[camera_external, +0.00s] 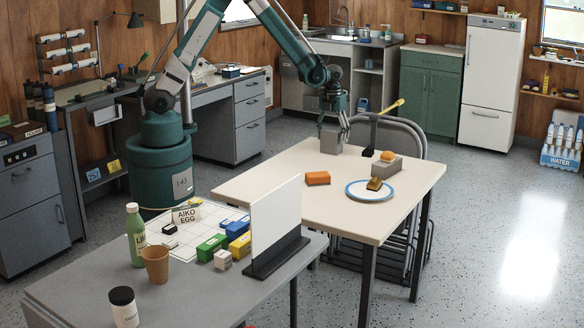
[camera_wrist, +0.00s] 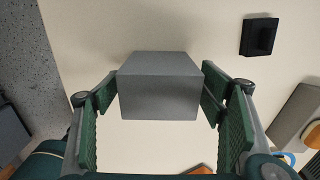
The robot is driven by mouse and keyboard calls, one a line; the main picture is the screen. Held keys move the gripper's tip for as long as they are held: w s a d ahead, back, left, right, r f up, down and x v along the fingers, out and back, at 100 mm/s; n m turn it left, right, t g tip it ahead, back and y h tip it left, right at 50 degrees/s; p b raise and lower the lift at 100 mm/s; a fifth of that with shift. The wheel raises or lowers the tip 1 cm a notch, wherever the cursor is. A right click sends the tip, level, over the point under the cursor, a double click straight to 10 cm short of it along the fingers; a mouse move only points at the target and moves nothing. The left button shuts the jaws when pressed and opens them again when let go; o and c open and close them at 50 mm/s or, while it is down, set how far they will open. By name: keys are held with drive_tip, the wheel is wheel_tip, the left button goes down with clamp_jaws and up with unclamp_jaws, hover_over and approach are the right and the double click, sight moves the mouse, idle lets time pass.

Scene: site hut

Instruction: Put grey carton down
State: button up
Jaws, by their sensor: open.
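The grey carton (camera_external: 331,142) is a plain box near the far left edge of the cream table (camera_external: 270,178). It appears to rest upright on the tabletop. In the wrist view the carton (camera_wrist: 158,92) sits between the green-padded fingers of my gripper (camera_wrist: 160,80). The fingers are open, one on each side of it, with narrow gaps or light contact that I cannot fully tell apart. In the external view my gripper (camera_external: 334,122) points down over the carton and partly hides its top.
A white upright panel (camera_external: 273,225) stands on the nearer grey table.

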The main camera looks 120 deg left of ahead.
wheel_tip(320, 180, up, 11)
drive_tip(key=shift+r+p, duration=0.1)
drive_tip(key=shift+p, duration=0.7)
idle(0.6)
drive_tip(key=shift+w+d+r, duration=0.25)
drive_tip(key=shift+d+r, duration=0.05)
drive_tip(key=shift+d, duration=0.2)
drive_tip(key=w+d+r+n+t, duration=0.1)
drive_tip(key=d+r+n, duration=0.2)
drive_tip(key=d+r, duration=0.5)
drive_tip(key=w+d+r+n+t+y, duration=0.1)
drive_tip(key=w+d+r+n, duration=0.15)
drive_tip(key=d, duration=1.05)
drive_tip(key=w+d+r+n+t, duration=0.1)
drive_tip(key=d+r+n, duration=0.2)
drive_tip(key=d+r, duration=0.5)
drive_tip(key=s+d+n+t, duration=0.1)
drive_tip(key=s+d+n, duration=0.2)
drive_tip(key=d, duration=0.6)
drive_tip(key=s+d+n+t, duration=0.1)
drive_tip(key=s+d+n, duration=0.2)
drive_tip(key=d, duration=0.7)
drive_tip(key=s+d+n+t+h, duration=0.1)
drive_tip(key=s+d+n+t, duration=0.1)
drive_tip(key=s+d, duration=0.5)
drive_tip(key=d+n, duration=0.1)
drive_tip(key=d, duration=0.2)
drive_tip(key=shift+r, duration=0.4)
